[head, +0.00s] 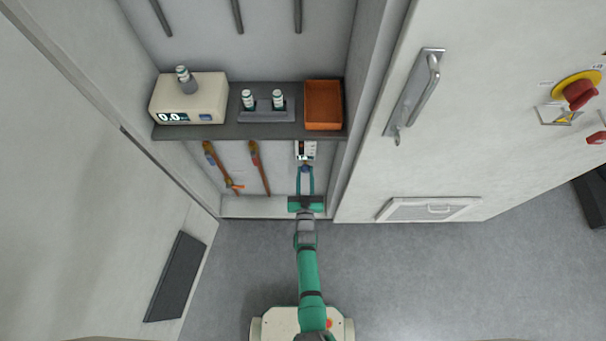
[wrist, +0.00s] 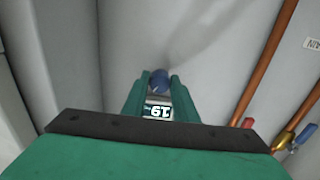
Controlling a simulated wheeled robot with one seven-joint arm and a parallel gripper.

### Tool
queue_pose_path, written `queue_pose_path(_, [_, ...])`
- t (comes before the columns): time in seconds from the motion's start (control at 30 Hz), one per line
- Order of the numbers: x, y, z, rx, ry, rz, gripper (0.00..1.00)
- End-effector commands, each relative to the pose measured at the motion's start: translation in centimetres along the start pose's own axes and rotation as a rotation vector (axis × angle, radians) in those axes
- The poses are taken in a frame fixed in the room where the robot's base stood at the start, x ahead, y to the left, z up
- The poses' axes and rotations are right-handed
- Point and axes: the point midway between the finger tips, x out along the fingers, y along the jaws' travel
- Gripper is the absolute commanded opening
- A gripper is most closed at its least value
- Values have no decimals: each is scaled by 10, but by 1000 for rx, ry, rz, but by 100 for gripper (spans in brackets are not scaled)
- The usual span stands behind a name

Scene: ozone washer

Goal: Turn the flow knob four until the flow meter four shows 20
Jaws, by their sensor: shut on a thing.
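In the head view, the white flow meter (head: 305,150) is below the shelf on the cabinet's back wall. My gripper (head: 305,173) reaches up to the small blue knob (head: 305,168) under it. The number "four" cannot be read on either part.
Copper pipes (head: 260,167) with valves run left of my gripper. Above is a dark shelf (head: 220,131) with a cream device (head: 188,99) showing 0.0, a vial rack (head: 265,112) and an orange tray (head: 323,104). The cabinet's right side wall is close.

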Motion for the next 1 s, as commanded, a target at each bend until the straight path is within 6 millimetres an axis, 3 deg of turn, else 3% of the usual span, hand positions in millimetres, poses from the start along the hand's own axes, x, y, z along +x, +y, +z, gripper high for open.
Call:
queue_pose_path(0.23, [-3,2,1,105,0,2,4])
queue_pose_path(0.53, [-3,1,2,118,-1,0,4])
queue_pose_path(0.57, [-3,0,2,118,-1,0,28])
queue_pose_path(0.63, [-3,0,2,118,-1,0,45])
queue_pose_path(1.0, [-5,0,1,117,-1,-2,45])
